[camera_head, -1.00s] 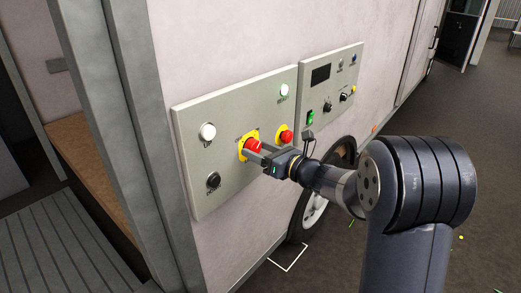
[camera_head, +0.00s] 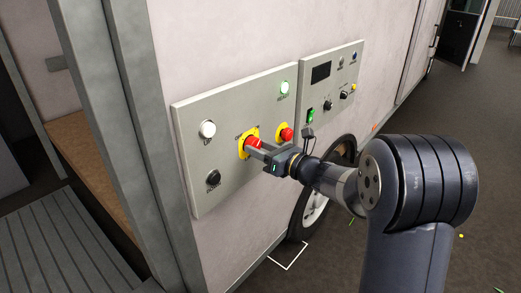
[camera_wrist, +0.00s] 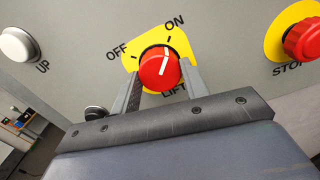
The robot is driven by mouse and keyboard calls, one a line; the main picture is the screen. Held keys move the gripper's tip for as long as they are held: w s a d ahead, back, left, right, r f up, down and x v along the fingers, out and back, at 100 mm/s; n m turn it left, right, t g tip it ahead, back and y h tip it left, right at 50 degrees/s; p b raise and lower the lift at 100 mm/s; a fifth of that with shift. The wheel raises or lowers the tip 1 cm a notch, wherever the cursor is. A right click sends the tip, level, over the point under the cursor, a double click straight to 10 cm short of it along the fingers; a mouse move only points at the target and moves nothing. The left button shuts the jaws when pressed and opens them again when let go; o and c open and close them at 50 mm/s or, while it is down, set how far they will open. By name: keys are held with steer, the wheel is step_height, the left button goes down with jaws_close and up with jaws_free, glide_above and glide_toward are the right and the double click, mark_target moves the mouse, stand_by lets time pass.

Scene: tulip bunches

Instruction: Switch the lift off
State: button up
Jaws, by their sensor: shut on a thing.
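The lift switch is a red rotary knob (camera_head: 253,142) on a yellow plate marked OFF and ON, on the left grey panel (camera_head: 225,173). In the wrist view the knob (camera_wrist: 160,68) has a white pointer line aimed up toward the ON mark. OFF is to its left. My gripper (camera_wrist: 161,76) is shut on the knob, with one finger on each side of it. My gripper (camera_head: 259,150) also reaches the knob from the right in the head view. The lower part of the plate is partly hidden by the fingers.
A red STOP button (camera_wrist: 303,40) sits close right of the knob. A white UP button (camera_head: 208,130), a black button (camera_head: 213,178) and a lit green RESET button (camera_head: 284,88) share the panel. A second panel (camera_head: 331,82) with small controls is to the right.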

steer(key=shift+f+b, duration=0.1)
steer(key=shift+b, duration=0.25)
steer(key=n+b, duration=1.7)
steer(key=b, duration=0.6)
steer(key=shift+n, duration=0.3)
steer(key=o, duration=1)
